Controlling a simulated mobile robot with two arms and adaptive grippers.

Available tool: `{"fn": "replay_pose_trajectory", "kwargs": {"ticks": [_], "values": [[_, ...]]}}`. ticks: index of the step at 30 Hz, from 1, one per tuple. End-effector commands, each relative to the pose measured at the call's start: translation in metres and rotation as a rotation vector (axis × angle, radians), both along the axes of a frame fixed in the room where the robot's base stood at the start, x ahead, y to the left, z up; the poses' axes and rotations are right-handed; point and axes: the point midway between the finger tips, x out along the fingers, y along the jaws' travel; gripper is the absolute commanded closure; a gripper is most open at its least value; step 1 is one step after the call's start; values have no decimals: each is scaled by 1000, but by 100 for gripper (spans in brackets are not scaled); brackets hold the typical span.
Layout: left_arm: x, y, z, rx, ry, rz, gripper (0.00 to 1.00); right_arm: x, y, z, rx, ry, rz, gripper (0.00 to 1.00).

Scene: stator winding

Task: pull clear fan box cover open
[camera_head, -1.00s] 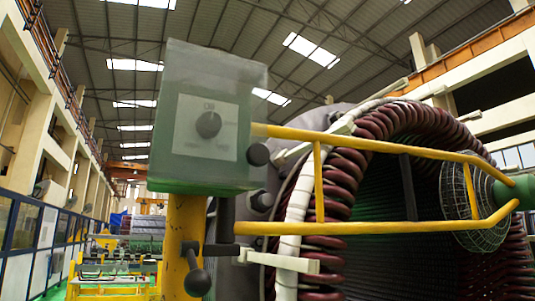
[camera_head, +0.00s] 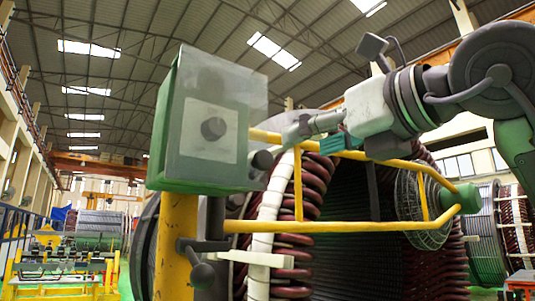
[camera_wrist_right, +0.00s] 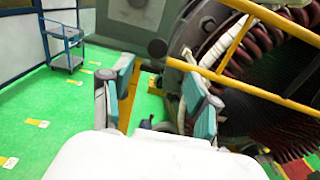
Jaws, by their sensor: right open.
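The fan box (camera_head: 165,130) is a green box on a yellow post, left of centre in the head view. Its clear cover (camera_head: 240,90) lies over the front, with a round grey dial (camera_head: 214,128) on a pale panel behind it. The cover looks closed. My right gripper (camera_head: 302,132) comes in from the right, just right of the box's lower right edge, apart from the cover. In the right wrist view, its two teal-padded fingers (camera_wrist_right: 156,92) are spread with nothing between them; the box front (camera_wrist_right: 130,22) shows beyond, cut off at the top. My left gripper is out of view.
A yellow rail frame (camera_head: 330,226) runs right from the post, close to my right gripper. Dark knobs (camera_head: 262,160) stick out near the box. Behind is the large stator with dark red coils (camera_head: 310,190). A blue cart (camera_wrist_right: 64,45) stands on open green floor.

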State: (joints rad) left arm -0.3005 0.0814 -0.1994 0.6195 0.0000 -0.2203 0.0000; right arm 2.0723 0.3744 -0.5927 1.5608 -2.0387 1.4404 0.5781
Motion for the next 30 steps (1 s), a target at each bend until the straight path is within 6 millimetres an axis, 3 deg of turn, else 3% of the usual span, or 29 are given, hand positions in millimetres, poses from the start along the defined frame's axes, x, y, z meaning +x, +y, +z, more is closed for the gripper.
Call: {"fn": "replay_pose_trajectory", "kwargs": {"ticks": [9,15,29,30], "values": [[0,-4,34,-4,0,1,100,56,42,4,-1,4,5,40],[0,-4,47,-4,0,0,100,81,60,3,0,4,5,40],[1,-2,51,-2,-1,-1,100,93,68,0,0,1,4,40],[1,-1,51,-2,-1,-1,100,93,68,0,0,1,4,43]]}}
